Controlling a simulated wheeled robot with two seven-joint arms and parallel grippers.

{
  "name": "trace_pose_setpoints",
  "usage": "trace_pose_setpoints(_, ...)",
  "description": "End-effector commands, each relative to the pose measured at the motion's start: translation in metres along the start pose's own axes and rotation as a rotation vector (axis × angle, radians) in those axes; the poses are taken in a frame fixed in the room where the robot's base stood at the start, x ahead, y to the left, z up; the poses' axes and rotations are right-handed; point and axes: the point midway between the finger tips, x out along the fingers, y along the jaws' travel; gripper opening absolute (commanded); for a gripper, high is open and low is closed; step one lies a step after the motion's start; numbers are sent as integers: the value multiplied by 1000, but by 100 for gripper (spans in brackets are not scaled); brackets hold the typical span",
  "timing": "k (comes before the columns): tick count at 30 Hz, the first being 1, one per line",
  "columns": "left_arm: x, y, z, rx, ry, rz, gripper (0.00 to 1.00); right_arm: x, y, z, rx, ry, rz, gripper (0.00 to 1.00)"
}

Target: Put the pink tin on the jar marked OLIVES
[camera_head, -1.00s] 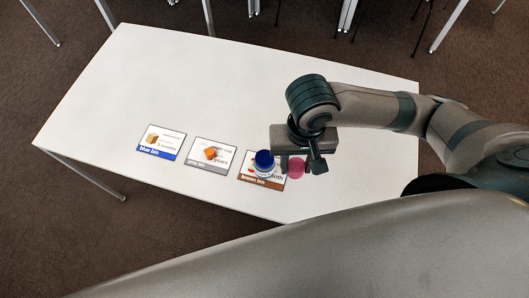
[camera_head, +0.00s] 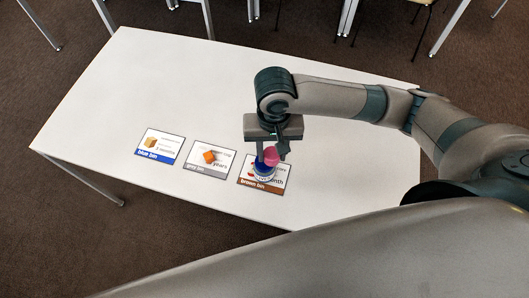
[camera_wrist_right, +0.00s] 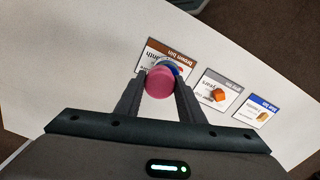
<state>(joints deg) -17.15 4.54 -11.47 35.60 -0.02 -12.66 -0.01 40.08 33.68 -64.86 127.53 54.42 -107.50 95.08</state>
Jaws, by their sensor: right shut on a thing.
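The pink tin (camera_head: 271,157) is between the fingers of my right gripper (camera_head: 270,152), which is shut on it. The right wrist view also shows the pink tin (camera_wrist_right: 159,84) between the two dark fingers. A jar with a blue lid (camera_head: 262,169) stands on the card marked brown bin. In the head view the tin overlaps the jar's lid; in the right wrist view it hides much of the blue lid (camera_wrist_right: 172,66). I cannot tell whether tin and lid touch. The jar's label is too small to read. My left gripper is not in view.
The brown bin card (camera_head: 276,187), grey bin card (camera_head: 198,168) and blue bin card (camera_head: 152,156) lie in a row on the white table (camera_head: 210,80). The back and right of the table are clear. Chair and table legs stand beyond the far edge.

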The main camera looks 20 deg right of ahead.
Motion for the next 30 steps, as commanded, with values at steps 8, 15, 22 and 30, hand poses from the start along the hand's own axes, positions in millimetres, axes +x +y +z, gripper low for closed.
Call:
trace_pose_setpoints(8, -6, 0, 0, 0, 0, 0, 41, 17, -18, -24, 0, 0, 0, 12)
trace_pose_setpoints(15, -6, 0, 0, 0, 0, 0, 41, 18, -19, -25, -1, 1, -1, 12)
trace_pose_setpoints(22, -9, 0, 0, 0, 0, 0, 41, 24, -18, -24, 0, -1, 2, 12)
trace_pose_setpoints(30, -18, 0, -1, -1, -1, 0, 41, 54, -18, -25, 0, 0, 2, 12)
